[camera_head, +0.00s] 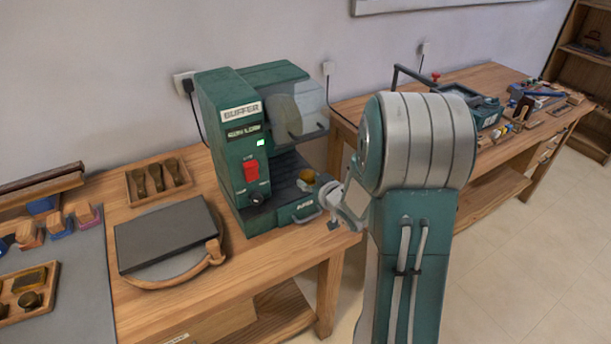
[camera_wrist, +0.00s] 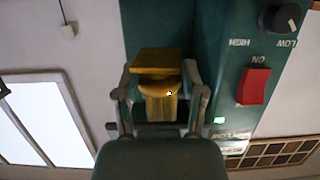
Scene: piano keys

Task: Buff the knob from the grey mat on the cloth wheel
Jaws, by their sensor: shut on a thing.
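A brass-yellow knob (camera_wrist: 160,103) with a square plate sits between the two fingers of my gripper (camera_wrist: 158,104) in the wrist view, which is shut on it. In the head view my gripper (camera_head: 331,203) is at the right front of the green buffer (camera_head: 222,150). A small yellow piece (camera_head: 307,176) shows just left of it, probably the held knob. A pale round shape behind the clear guard (camera_head: 311,105) looks like the cloth wheel (camera_head: 284,118). I cannot tell whether the knob touches anything. The grey mat (camera_head: 82,300) lies at the left.
The buffer has a red switch (camera_head: 251,171), a black dial (camera_head: 257,198) and a lit green light. A second bench (camera_head: 470,85) with tools stands at the right behind my arm.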

